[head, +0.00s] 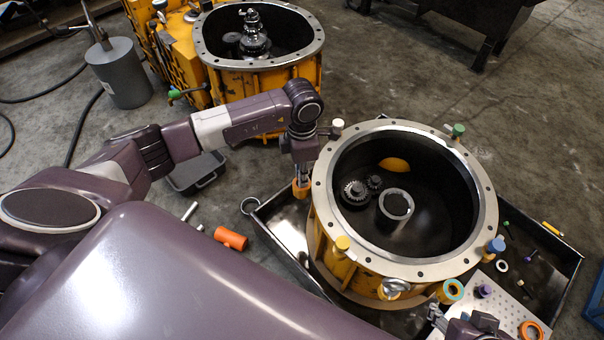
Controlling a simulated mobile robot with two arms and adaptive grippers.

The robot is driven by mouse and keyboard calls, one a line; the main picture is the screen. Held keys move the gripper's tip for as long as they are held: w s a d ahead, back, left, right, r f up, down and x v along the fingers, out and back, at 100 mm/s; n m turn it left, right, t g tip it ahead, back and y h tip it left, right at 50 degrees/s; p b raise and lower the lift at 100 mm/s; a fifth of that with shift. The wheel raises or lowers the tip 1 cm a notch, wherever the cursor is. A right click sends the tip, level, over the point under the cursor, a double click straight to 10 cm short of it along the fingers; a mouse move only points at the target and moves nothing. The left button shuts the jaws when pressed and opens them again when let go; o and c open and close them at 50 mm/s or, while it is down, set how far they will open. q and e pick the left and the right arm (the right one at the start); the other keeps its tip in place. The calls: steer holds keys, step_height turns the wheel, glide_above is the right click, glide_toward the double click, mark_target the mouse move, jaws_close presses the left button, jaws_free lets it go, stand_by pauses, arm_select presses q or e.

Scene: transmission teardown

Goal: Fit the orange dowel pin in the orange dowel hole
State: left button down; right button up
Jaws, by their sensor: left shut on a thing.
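My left gripper (301,178) points down at the left outer side of the near round housing (471,262). It is shut on a small orange piece, which I take as the orange dowel pin (301,190); the fingers hide part of it. The pin is beside the housing's flange, not over its top face; I cannot tell if it touches anything. I cannot make out the orange dowel hole. My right gripper (438,315) shows only partly at the bottom edge, near the perforated plate, and its jaws are unclear.
White (337,126), green (458,131), yellow (342,243) and blue (495,245) capped pieces stand around the flange. Gears (355,192) sit inside the housing. An orange cylinder (230,238) lies on the floor at left. A dark tray (556,250) surrounds the housing.

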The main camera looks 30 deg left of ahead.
arm_select(q)
steer(key=shift+f, duration=0.25)
arm_select(e)
steer(key=shift+w+a+r+t, duration=0.15)
steer(key=shift+w+a+t, duration=0.1)
steer(key=shift+w, duration=0.2)
steer(key=shift+w+a+r+t, duration=0.1)
steer(key=shift+w+a+t, duration=0.15)
steer(key=shift+w, duration=0.15)
arm_select(q)
steer(key=shift+f, duration=0.15)
arm_select(e)
steer(key=shift+w+d+r, duration=0.1)
steer(key=shift+w+r, duration=0.15)
steer(key=shift+w, duration=0.3)
arm_select(q)
steer(key=shift+b, duration=0.3)
arm_select(e)
steer(key=shift+w+r+t+y, duration=0.15)
steer(key=shift+w+t+y, duration=0.15)
steer(key=shift+t, duration=0.1)
steer(key=shift+a, duration=0.2)
arm_select(q)
steer(key=c, duration=1.9)
jaws_free()
arm_select(e)
steer(key=shift+a, duration=0.1)
